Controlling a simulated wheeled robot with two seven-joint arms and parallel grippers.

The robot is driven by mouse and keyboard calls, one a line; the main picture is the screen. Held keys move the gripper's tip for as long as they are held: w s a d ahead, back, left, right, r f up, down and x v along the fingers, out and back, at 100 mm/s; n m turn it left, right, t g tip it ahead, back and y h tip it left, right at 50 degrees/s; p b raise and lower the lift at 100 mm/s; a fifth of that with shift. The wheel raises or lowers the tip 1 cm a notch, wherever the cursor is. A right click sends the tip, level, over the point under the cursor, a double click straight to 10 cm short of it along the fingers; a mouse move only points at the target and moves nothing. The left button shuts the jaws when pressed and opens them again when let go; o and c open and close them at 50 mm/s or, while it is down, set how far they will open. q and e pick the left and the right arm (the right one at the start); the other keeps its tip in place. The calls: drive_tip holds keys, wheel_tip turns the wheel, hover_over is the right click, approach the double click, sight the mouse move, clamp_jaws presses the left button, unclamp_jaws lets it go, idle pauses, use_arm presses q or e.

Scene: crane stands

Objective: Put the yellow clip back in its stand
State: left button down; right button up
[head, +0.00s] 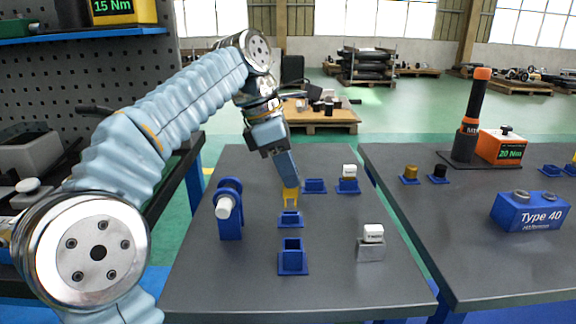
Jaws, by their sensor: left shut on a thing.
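The yellow clip (291,198) hangs prongs down below my left gripper (289,183), which is shut on it. The clip is over the middle of the grey table, just above or behind a small blue stand (290,220). Whether the prong tips touch this stand I cannot tell. Another low blue stand (314,186) sits just behind and to the right, and looks empty. A taller blue square holder (292,258) stands open in front. My right gripper is not in view.
A blue upright bracket with a white-ended roll (229,208) stands left of the clip. A white-topped piece sits in a blue stand (348,187) at right, and a grey block with a white top (371,243) nearer. A second table (470,265) is at right.

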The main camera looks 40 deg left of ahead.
use_arm(q)
drive_tip(key=shift+f, duration=0.3)
idle(0.4)
drive_tip(key=shift+f+b, duration=0.8)
drive_tip(key=shift+f, duration=0.5)
drive_tip(key=c, duration=1)
unclamp_jaws()
drive_tip(key=shift+c, duration=0.2)
drive_tip(key=p+v, duration=0.5)
